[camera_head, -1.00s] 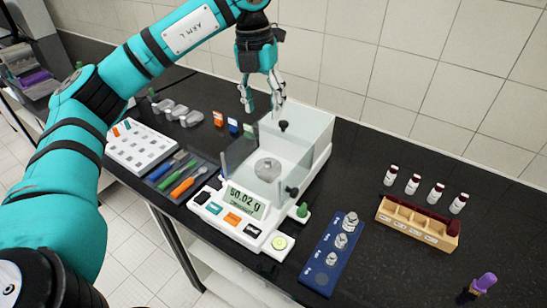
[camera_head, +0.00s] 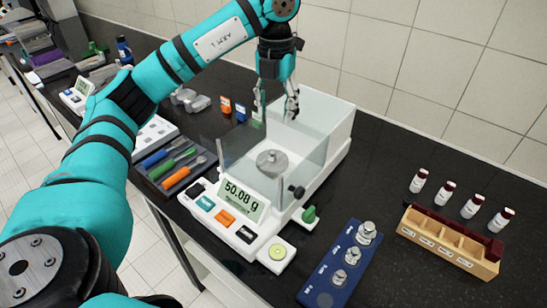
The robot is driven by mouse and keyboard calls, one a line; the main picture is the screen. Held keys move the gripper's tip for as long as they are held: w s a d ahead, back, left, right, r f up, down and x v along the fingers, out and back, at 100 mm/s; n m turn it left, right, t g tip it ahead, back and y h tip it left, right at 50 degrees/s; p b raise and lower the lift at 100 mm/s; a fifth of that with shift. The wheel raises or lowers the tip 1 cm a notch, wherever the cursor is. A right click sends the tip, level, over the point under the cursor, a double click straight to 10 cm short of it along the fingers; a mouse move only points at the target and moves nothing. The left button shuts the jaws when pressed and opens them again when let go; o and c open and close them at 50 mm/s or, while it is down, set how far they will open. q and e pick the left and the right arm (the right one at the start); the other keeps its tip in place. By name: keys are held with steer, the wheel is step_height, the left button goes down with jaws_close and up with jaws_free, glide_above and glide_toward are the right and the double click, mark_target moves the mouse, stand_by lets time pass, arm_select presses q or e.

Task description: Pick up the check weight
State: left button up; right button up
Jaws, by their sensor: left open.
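A metal weight (camera_head: 271,157) sits on the pan inside the glass-walled balance (camera_head: 335,155), whose display (camera_head: 240,199) reads 50.08 g. I cannot tell for certain whether this is the check weight. Several metal weights (camera_head: 352,256) stand on a blue block (camera_head: 320,285) at the right front of the balance. My left gripper (camera_head: 276,104) is open and empty, pointing down at the back of the balance, in line with the glass enclosure's top. It appears apart from the weight on the pan. My right gripper is not in view.
A wooden rack (camera_head: 450,243) and several red-capped vials (camera_head: 445,191) stand at the right. A dark tray (camera_head: 160,182) of coloured-handled tools lies left of the balance. Glass walls surround the pan. Dark bench top is free between the blue block and the rack.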

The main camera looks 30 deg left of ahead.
arm_select(q)
steer(key=p, duration=0.2)
glide_above(273, 151)
steer(key=f, duration=0.8)
steer(key=shift+d, duration=0.25)
steer(key=f, duration=0.1)
steer(key=f+p, duration=0.1)
steer(key=f, duration=0.2)
steer(key=shift+a+p, duration=0.35)
steer(key=shift+p, duration=0.05)
steer(key=shift+f, duration=0.7)
jaws_close()
